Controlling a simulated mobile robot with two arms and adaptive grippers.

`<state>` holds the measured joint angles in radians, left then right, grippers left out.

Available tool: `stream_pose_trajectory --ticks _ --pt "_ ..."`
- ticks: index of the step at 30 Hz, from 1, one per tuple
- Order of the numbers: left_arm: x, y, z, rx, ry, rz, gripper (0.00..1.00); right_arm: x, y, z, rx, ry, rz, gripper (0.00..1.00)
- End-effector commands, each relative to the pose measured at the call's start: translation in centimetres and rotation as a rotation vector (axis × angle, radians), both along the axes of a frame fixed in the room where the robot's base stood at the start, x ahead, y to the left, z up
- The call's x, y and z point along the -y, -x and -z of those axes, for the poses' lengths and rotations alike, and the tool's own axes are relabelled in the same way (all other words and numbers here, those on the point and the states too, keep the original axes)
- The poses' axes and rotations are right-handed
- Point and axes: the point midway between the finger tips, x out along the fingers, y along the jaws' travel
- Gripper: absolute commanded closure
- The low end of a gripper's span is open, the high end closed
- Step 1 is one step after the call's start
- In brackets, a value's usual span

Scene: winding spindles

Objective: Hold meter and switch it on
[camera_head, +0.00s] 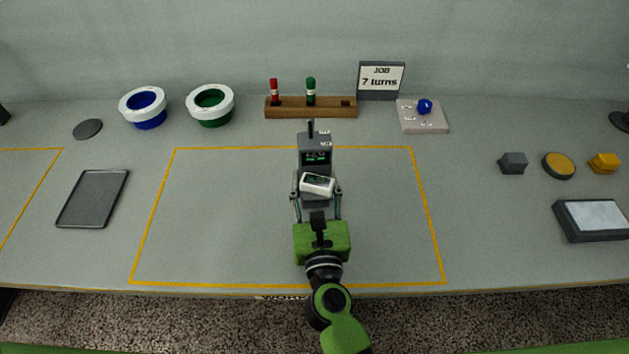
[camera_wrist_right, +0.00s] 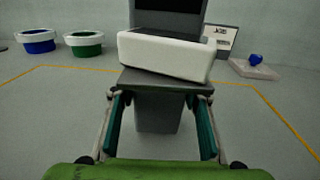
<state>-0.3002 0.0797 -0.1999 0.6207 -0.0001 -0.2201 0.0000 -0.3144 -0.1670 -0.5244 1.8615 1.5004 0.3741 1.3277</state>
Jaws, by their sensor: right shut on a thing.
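The meter (camera_head: 315,141) is a grey upright device with a lit green display and a dark post on top. It stands near the middle of the yellow-outlined area. A white box-like part with a dark window sits tilted at its front, also seen in the wrist view (camera_wrist_right: 165,56); I cannot tell if it is attached. My right gripper (camera_head: 317,191) comes from the front edge, its fingers on both sides of the meter's lower grey body (camera_wrist_right: 158,112), shut on it. The wrist view cuts off the meter's top. My left gripper is not in view.
A wooden rack (camera_head: 335,107) with red and green spindles and a "7 turns" sign (camera_head: 381,80) stand behind. A dark tray (camera_head: 66,213) lies left. Small blocks and a grey-topped box (camera_head: 593,220) are right.

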Motion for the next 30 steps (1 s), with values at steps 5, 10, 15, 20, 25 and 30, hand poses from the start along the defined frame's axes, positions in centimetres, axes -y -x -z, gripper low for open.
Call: stream_pose_trajectory --ticks 5,10,15,20,25,30 --pt "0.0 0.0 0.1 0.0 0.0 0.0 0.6 0.0 0.0 -0.1 0.002 -0.001 0.0 0.86" --pt "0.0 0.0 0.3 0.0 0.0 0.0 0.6 0.0 0.0 0.2 0.002 -0.001 0.0 0.86" --pt "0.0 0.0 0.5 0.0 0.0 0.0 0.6 0.0 0.0 0.5 0.001 -0.001 0.0 0.86" --pt "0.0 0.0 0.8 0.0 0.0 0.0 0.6 0.0 0.0 0.7 0.001 -0.001 0.0 0.86" --pt "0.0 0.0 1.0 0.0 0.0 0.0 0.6 0.0 0.0 1.0 0.001 -0.001 0.0 0.86" --pt "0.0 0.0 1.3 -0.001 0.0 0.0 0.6 0.0 0.0 1.2 0.001 -0.002 0.0 0.86"
